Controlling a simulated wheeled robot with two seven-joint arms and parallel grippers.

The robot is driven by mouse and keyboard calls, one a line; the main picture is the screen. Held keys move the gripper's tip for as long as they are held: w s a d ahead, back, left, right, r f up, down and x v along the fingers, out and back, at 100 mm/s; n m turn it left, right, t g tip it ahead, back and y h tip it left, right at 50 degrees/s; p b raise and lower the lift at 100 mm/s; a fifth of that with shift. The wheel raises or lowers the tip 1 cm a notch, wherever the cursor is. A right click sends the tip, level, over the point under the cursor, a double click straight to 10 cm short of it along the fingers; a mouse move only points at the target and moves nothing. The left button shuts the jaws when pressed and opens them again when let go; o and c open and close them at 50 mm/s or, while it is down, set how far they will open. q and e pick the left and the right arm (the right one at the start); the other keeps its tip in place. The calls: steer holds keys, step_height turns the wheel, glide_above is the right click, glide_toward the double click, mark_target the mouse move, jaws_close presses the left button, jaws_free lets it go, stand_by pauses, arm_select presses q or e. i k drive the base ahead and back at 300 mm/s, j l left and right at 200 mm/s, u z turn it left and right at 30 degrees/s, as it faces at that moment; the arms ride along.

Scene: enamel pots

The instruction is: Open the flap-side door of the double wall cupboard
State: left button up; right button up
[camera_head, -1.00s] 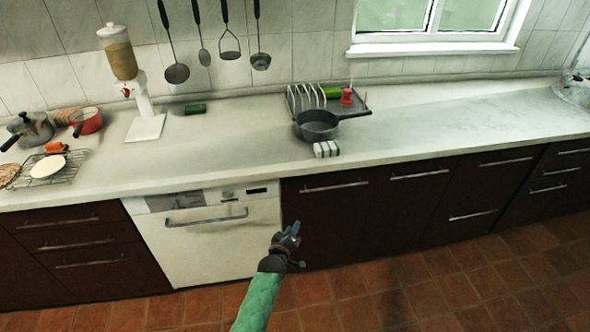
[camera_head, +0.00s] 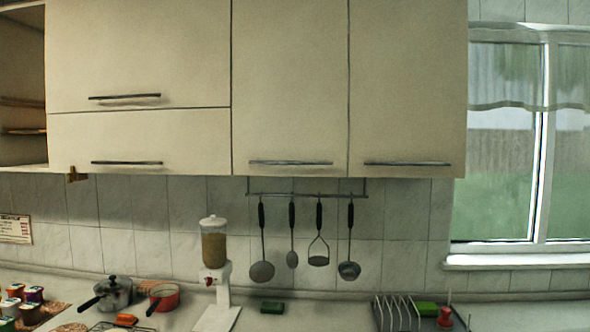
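The double wall cupboard hangs in the upper middle, with two tall cream doors side by side, both shut. Its flap-side door (camera_head: 290,80) adjoins the cupboard with two flaps on the left. A horizontal bar handle (camera_head: 290,163) runs along the bottom of this door. The other door (camera_head: 407,85) is on the right, beside the window, with a similar handle (camera_head: 407,164) at its bottom. Neither of my grippers is in view.
The upper flap (camera_head: 138,50) and lower flap (camera_head: 138,140) are shut. An open shelf (camera_head: 22,150) is at far left. Utensils, including a ladle (camera_head: 262,270), hang from a rail below the doors. A cereal dispenser (camera_head: 215,262) stands on the counter.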

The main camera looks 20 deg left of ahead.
mark_target(289, 58)
steer(key=i+j+u, duration=0.1)
steer(key=i+u, duration=0.3)
steer(key=i+l+u, duration=0.1)
steer(key=i+u, duration=0.3)
steer(key=i, duration=0.15)
